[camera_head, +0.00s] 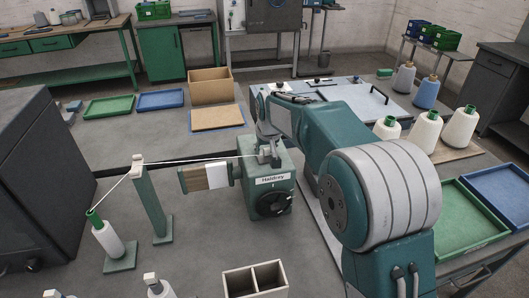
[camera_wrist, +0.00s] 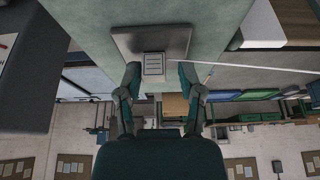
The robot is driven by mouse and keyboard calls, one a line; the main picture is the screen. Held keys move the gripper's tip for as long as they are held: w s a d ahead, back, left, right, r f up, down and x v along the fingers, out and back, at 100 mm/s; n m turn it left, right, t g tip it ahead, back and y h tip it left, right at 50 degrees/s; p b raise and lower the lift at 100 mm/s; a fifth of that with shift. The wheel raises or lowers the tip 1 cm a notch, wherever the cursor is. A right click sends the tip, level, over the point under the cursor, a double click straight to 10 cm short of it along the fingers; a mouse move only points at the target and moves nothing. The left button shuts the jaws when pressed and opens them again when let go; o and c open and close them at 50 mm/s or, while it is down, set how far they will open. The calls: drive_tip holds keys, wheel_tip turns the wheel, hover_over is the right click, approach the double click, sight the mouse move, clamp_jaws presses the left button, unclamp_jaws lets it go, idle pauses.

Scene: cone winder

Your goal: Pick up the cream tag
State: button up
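The cream tag (camera_wrist: 153,67) is a small pale rectangle with dark lines on it. In the wrist view it shows against the edge of a dark grey plate (camera_wrist: 150,40). My gripper (camera_wrist: 159,74) is open. Its two fingertips stand on either side of the tag in the picture, with the tag nearer the left finger. A gap shows between each finger and the tag, but I cannot tell the distance in depth. In the head view my own arm covers much of the middle, and I cannot make out the tag there.
The green winder (camera_head: 270,185) with its dark knob stands on the grey bench. A white yarn runs from it to a green post (camera_head: 150,200) and a cone (camera_head: 106,238). White cones (camera_head: 426,131) stand to the right. An open cardboard box (camera_head: 210,86) is behind.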

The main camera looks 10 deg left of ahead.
sight(267, 149)
drive_tip(key=shift+d+r, duration=0.1)
drive_tip(key=shift+d, duration=0.35)
drive_tip(key=c, duration=0.3)
drive_tip(key=shift+a, duration=0.25)
drive_tip(key=shift+a, duration=0.1)
drive_tip(key=shift+r, duration=0.3)
wheel_tip(267, 149, up, 2)
drive_tip(key=shift+r, duration=0.25)
drive_tip(key=s+a+r, duration=0.1)
drive_tip(key=s+r, duration=1.2)
drive_tip(key=s, duration=0.1)
drive_tip(key=shift+a, duration=0.2)
